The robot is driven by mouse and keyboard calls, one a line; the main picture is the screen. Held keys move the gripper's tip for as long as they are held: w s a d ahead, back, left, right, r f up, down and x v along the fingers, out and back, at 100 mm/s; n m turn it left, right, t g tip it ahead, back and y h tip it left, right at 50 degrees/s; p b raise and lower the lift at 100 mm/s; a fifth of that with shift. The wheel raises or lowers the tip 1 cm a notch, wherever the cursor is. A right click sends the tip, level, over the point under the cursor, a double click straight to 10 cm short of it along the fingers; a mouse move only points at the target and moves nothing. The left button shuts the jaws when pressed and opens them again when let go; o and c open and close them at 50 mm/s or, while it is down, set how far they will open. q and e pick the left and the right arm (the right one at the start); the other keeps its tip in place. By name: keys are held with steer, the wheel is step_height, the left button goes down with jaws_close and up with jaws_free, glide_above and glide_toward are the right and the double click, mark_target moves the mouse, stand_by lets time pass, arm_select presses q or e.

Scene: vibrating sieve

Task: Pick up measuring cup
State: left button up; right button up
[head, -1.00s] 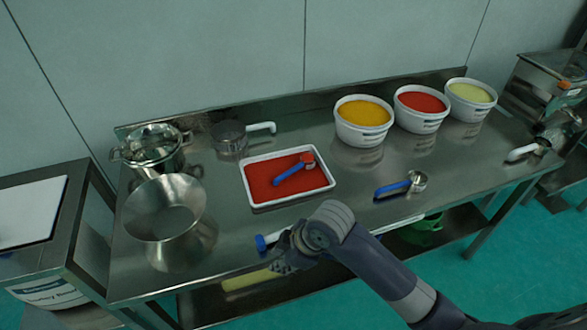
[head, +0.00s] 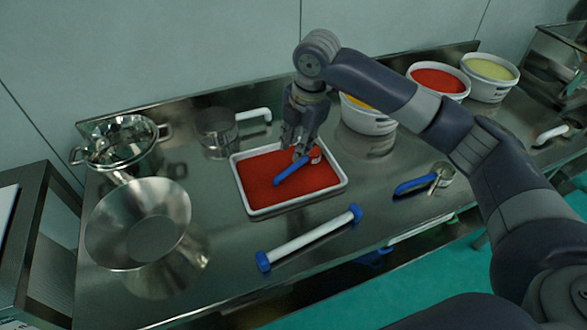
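A measuring cup (head: 290,168) with a blue handle lies in the red powder of a white-rimmed tray (head: 244,198). Its cup end is at the upper right, partly hidden by my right gripper. My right gripper (head: 298,150) points down over the tray, right at the cup end of the handle. Its fingers look apart; I cannot tell whether they touch the cup. A second measuring cup (head: 420,183), with a blue handle and metal bowl, lies on the table to the right. My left gripper is not in view.
A white rod with blue ends (head: 310,238) lies in front of the tray. A metal bowl (head: 138,225), a pot (head: 118,145) and a sieve with a white handle (head: 216,130) stand left and behind. White tubs (head: 366,122) stand behind right, partly behind my arm.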

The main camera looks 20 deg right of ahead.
mark_target(289, 170)
steer(key=f, duration=0.4)
steer(key=shift+w+a+f, duration=0.15)
steer(key=shift+w, duration=0.15)
steer(key=shift+w+f, duration=0.1)
steer(key=shift+f, duration=0.3)
steer(key=shift+w+a+f, duration=0.15)
steer(key=shift+f, duration=0.45)
steer(key=f, duration=0.2)
steer(key=w+f, duration=0.1)
steer(key=f, duration=0.1)
steer(key=shift+a+p, duration=0.3)
steer(key=shift+p, duration=0.1)
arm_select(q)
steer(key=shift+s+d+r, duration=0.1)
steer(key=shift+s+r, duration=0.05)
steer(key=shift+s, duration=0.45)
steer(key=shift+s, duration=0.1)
arm_select(e)
steer(key=shift+s, duration=0.1)
steer(key=shift+c, duration=0.3)
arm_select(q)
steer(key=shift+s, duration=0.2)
arm_select(e)
jaws_close()
